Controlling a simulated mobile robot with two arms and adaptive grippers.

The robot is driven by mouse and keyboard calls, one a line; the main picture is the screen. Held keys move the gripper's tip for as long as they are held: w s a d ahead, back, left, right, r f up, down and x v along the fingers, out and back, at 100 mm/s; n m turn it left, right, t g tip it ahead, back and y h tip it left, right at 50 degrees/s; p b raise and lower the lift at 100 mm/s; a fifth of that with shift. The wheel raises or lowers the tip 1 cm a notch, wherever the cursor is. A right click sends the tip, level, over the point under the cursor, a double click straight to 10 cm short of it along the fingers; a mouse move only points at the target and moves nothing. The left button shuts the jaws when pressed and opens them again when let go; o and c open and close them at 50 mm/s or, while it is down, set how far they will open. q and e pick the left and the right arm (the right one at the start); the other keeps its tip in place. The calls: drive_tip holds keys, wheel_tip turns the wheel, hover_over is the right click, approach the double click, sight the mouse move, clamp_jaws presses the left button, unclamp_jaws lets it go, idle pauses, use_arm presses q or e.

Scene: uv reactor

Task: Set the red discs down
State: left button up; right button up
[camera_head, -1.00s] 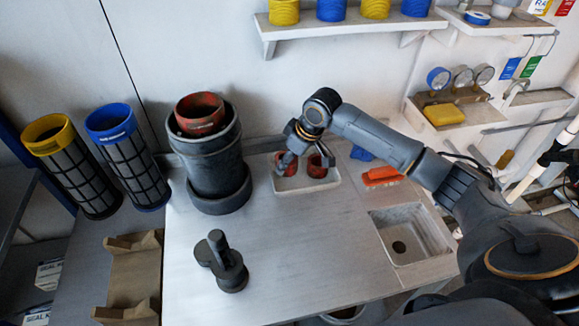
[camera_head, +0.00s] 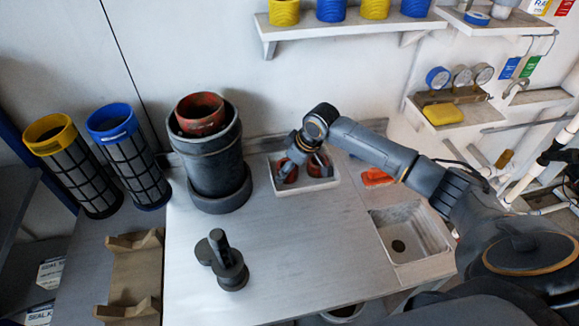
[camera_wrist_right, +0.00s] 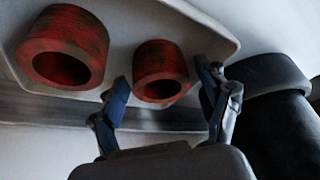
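Two red ring-shaped discs with open centres sit in a white tray at the back of the bench, the left one (camera_head: 287,173) and the right one (camera_head: 319,167). The right wrist view shows them as a nearer, larger ring (camera_wrist_right: 65,48) and a second ring (camera_wrist_right: 160,70). My right gripper (camera_head: 303,164) is over the tray (camera_head: 306,187). In the right wrist view my right gripper (camera_wrist_right: 163,88) has its fingers spread, one to each side of the second ring, with gaps showing. I cannot tell how deep they reach. My left gripper is not in view.
A dark vessel (camera_head: 216,165) with a red sleeve (camera_head: 200,114) in its top stands just left of the tray. A dark fitting (camera_head: 228,265) stands at the front. A sink (camera_head: 408,232) is at the right. The bench middle is clear.

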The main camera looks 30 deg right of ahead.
drive_tip(key=v, duration=1.2)
drive_tip(key=shift+r, duration=0.2)
